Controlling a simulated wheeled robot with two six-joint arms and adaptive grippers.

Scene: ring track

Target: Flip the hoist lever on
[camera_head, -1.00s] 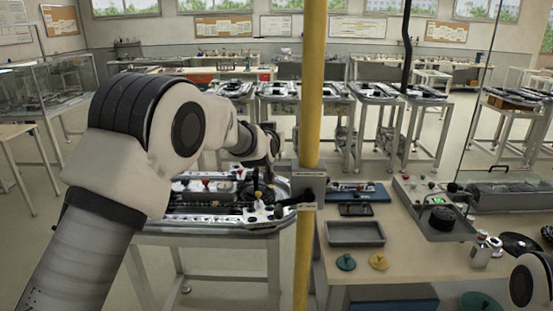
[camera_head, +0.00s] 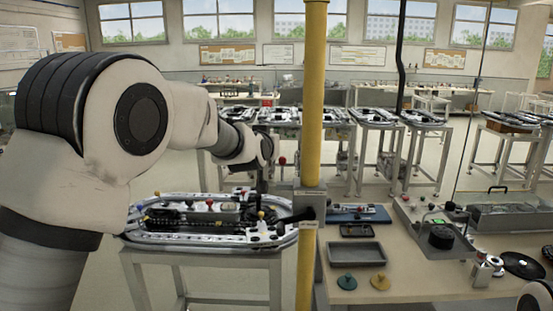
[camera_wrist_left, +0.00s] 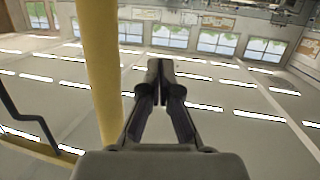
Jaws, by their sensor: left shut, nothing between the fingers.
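The hoist post (camera_head: 314,95) is yellow and upright. A grey switch box (camera_head: 311,203) is fixed on it, with a black handle (camera_head: 298,217) reaching left. A red ball (camera_head: 282,160) on a thin stem stands just left of and above the box; I cannot tell whether it is the lever's knob. My left arm comes in from the left, its wrist close left of the red ball. My left gripper (camera_wrist_left: 160,70) is shut and empty, aimed at the ceiling, with the post (camera_wrist_left: 98,60) on its left. The lever is not visible in the wrist view. My right gripper is not in view.
A ring track (camera_head: 200,237) on a stand lies below my left arm. A table on the right carries a grey tray (camera_head: 356,254), green (camera_head: 347,282) and yellow (camera_head: 380,282) discs, and a device with a black knob (camera_head: 441,236). A black cable (camera_head: 402,60) hangs behind.

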